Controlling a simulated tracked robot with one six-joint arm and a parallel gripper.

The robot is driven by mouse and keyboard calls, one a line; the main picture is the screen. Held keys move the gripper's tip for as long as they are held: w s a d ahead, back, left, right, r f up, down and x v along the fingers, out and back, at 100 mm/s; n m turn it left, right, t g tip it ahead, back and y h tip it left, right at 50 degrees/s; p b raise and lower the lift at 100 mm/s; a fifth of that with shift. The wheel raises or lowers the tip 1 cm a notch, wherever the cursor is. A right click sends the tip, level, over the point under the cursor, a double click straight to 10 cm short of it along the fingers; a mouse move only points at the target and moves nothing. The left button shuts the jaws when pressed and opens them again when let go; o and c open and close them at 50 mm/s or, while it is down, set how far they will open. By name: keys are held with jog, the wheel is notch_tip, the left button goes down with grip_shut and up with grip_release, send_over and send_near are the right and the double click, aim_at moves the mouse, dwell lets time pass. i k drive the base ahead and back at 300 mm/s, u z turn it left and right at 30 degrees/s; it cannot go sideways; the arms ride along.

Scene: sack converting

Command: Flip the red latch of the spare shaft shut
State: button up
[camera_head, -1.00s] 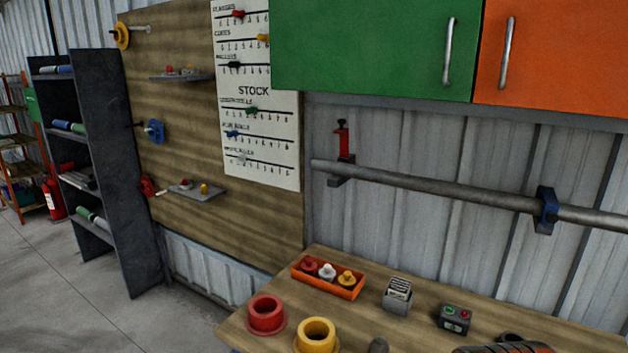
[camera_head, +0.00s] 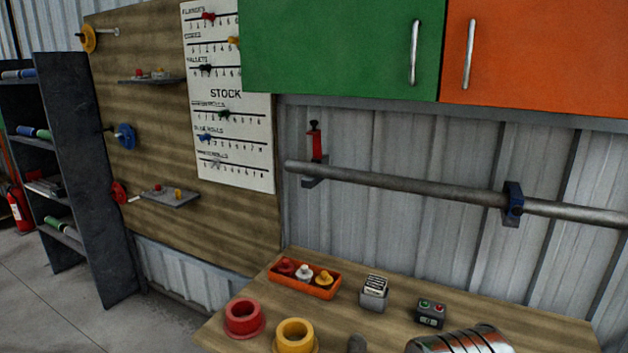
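The spare shaft (camera_head: 400,185) is a long grey metal bar running along the corrugated wall above the bench, and it leaves the picture at the right. The red latch (camera_head: 317,145) stands upright at the shaft's left end, above a dark bracket (camera_head: 315,178). It points up and is not folded over the shaft. A blue latch (camera_head: 513,200) farther right wraps closely around the shaft and looks shut. My gripper is not recognisable in this view.
Below the shaft is a wooden bench (camera_head: 335,315) with an orange tray (camera_head: 304,286), red flange (camera_head: 244,318), yellow flange (camera_head: 295,337) and button box (camera_head: 431,313). A shiny ribbed thing (camera_head: 465,343) at the bottom edge is cut off. Green (camera_head: 345,45) and orange (camera_head: 540,50) cabinets hang above.

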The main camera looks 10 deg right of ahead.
aim_at(315, 127)
jog(key=k, duration=1.3)
jog(key=u, duration=0.45)
jog(key=i, duration=0.85)
jog(key=u, duration=0.65)
jog(key=i, duration=0.75)
jog(key=u, duration=0.4)
jog(key=i, duration=1.45)
jog(key=u, duration=0.1)
